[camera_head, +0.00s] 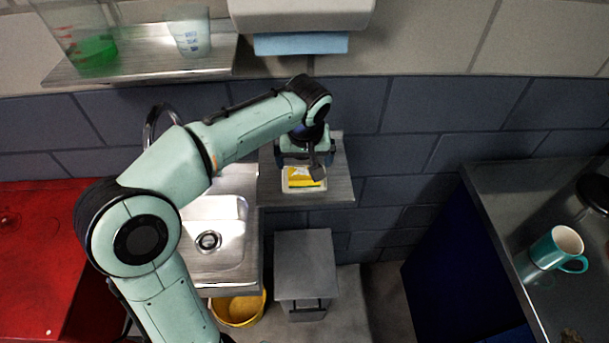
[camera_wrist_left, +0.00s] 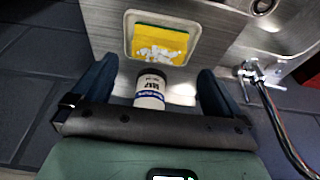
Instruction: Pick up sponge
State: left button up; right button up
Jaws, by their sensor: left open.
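The sponge (camera_head: 306,177) is yellow with a green edge and lies in a small pale dish (camera_head: 289,187) on the ledge beside the sink. In the left wrist view the sponge (camera_wrist_left: 160,44) sits in the dish (camera_wrist_left: 128,32), with pale marks on its yellow face. My left gripper (camera_head: 306,158) is over the ledge, at the wall side of the dish. In the left wrist view its two fingers (camera_wrist_left: 156,85) are apart, and a white bottle or can with a dark label (camera_wrist_left: 150,90) shows between them, nearer than the sponge. My right gripper is not in view.
The steel sink (camera_head: 222,215) is left of the ledge, with a faucet (camera_wrist_left: 250,72) beside it. A shelf (camera_head: 150,66) with two beakers is at upper left. A paper towel dispenser (camera_head: 300,14) hangs above. A teal mug (camera_head: 556,247) stands on the right counter.

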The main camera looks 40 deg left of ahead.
aim_at(304, 171)
pick_arm(q)
jog(key=x, duration=0.6)
jog(key=shift+w+f, duration=0.15)
jog(key=shift+f, duration=0.1)
jog(key=shift+c, duration=0.3)
jog(key=c, duration=0.7)
